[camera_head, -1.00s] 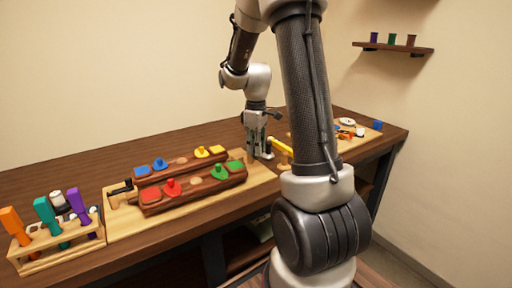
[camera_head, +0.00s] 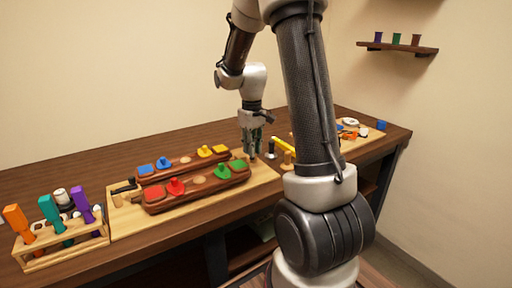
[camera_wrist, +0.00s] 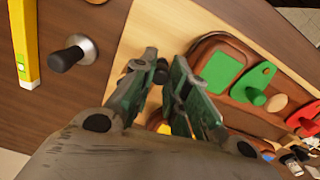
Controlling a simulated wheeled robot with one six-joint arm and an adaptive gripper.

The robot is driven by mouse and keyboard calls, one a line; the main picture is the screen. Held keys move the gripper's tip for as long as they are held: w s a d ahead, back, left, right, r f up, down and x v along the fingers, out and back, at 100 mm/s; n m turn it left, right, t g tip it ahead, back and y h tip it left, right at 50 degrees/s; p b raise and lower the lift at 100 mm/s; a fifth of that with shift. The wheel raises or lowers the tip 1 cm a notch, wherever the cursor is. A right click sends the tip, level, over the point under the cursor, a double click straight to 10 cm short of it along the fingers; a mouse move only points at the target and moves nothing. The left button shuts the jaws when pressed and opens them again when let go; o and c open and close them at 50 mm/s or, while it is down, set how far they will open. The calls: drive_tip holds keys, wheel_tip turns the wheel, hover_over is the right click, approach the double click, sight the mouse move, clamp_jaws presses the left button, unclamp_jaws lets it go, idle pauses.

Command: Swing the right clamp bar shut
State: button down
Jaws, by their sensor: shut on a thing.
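My gripper (camera_head: 252,156) is at the right end of the light wooden board (camera_head: 264,182), beside the right ends of two brown wooden rails. In the wrist view, my gripper's fingertips (camera_wrist: 161,68) are closed around a small dark knob (camera_wrist: 161,73) at the board's edge, which I take to be the end of the right clamp bar. The rest of that bar is hidden by the fingers. The front rail (camera_head: 203,188) carries red and green blocks, the back rail (camera_head: 181,166) blue and yellow ones. The left clamp bar (camera_head: 124,188), black, is at the rails' left ends.
A black knob on a metal base (camera_head: 271,149) stands just right of my gripper, also in the wrist view (camera_wrist: 68,58). A yellow bar (camera_head: 283,144) lies beyond it. A rack (camera_head: 62,251) of coloured-handled tools is at the far left.

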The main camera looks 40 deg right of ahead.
drive_tip(key=m, duration=0.2)
drive_tip(key=w+a+m, duration=0.1)
drive_tip(key=w+m, duration=0.1)
drive_tip(key=m, duration=0.1)
drive_tip(key=shift+w+a+m, duration=0.1)
drive_tip(key=shift+a+m, duration=0.2)
drive_tip(key=shift+a, duration=0.05)
drive_tip(key=shift+w+a+m, duration=0.1)
drive_tip(key=shift+w+m, duration=0.5)
drive_tip(key=shift+m, duration=0.7)
drive_tip(key=shift+w+a+m, duration=0.1)
drive_tip(key=shift+w+m, duration=0.5)
drive_tip(key=shift+m, duration=0.7)
drive_tip(key=c, duration=1.4)
unclamp_jaws()
drive_tip(key=shift+w, duration=0.1)
drive_tip(key=shift+o, duration=0.3)
drive_tip(key=shift+r, duration=0.1)
wheel_tip(320, 180, up, 12)
